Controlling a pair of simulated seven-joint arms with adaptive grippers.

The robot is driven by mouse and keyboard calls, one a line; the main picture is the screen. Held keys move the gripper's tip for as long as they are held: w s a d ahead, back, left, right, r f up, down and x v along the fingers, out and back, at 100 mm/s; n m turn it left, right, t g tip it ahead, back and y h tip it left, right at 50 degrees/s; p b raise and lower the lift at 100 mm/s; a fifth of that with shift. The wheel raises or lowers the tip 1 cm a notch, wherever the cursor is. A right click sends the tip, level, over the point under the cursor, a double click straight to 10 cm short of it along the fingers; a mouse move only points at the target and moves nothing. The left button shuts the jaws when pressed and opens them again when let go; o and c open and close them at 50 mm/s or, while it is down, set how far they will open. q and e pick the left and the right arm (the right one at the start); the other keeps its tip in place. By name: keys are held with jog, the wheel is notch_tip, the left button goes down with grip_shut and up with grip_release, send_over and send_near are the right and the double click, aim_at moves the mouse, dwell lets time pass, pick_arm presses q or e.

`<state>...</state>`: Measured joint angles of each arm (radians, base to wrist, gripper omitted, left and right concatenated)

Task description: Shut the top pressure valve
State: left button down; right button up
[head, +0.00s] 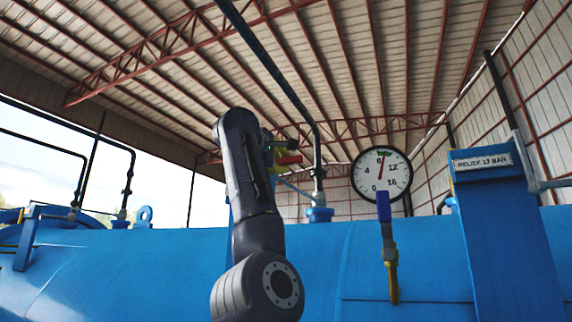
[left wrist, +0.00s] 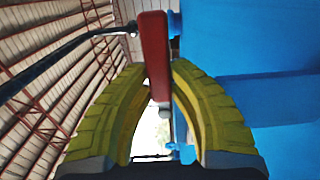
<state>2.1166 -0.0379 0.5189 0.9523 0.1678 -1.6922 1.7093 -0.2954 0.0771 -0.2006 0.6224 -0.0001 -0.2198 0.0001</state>
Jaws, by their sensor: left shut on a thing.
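The top pressure valve appears to be the one with the red lever handle (head: 291,159), beside the dark pipe rising from the tank top. The handle also shows in the left wrist view (left wrist: 153,50), running up from between the finger pads. My left gripper (head: 268,150) is shut on this red handle, partly hidden behind my own arm in the head view. In the left wrist view, its yellow-green fingers (left wrist: 158,70) close in on both sides of the handle. The valve body is mostly hidden. My right gripper is not in view.
The blue tank (head: 150,262) spans the foreground. A round pressure gauge (head: 381,174) stands right of the arm, above a blue-handled lever valve (head: 384,207). The dark pipe (head: 275,70) slants overhead.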

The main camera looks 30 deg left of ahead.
pick_arm(q)
jog(key=shift+s+r, duration=0.1)
jog(key=shift+r, duration=0.1)
jog(key=c, duration=1.2)
grip_release()
jog(key=shift+f, duration=0.1)
jog(key=shift+c, duration=0.2)
jog(key=s, duration=1.1)
jog(key=shift+s+d, duration=0.3)
jog(key=shift+s, duration=0.1)
